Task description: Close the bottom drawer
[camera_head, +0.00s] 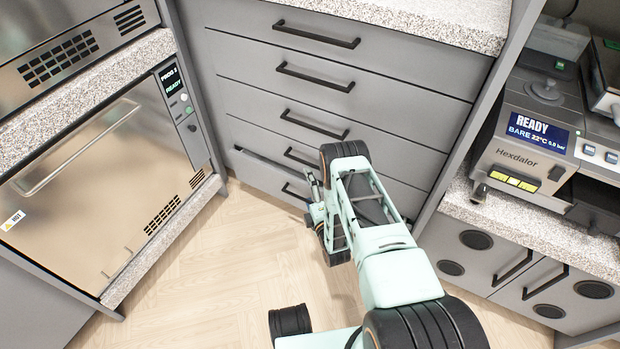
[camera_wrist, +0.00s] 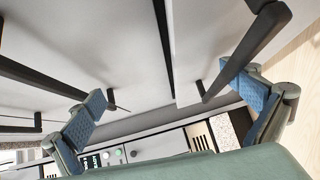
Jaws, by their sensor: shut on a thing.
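The bottom drawer (camera_head: 262,180) is the lowest in a grey drawer stack. It stands slightly out, with a dark gap along its top edge. Its black bar handle (camera_head: 296,191) is partly hidden by my gripper (camera_head: 314,195), which is low in front of the stack. In the wrist view my gripper's blue-padded fingers (camera_wrist: 172,104) stand well apart. The right finger lies against a large black bar handle (camera_wrist: 244,57), which appears to be the bottom drawer's. I am shut on that handle, though the full contact is hard to see.
Several upper drawers (camera_head: 345,58) look closed. A steel autoclave (camera_head: 110,170) stands left, and a Hexdalor unit (camera_head: 520,160) sits on the right counter above a cabinet (camera_head: 500,262). Wooden floor (camera_head: 215,265) is clear in front of the drawers.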

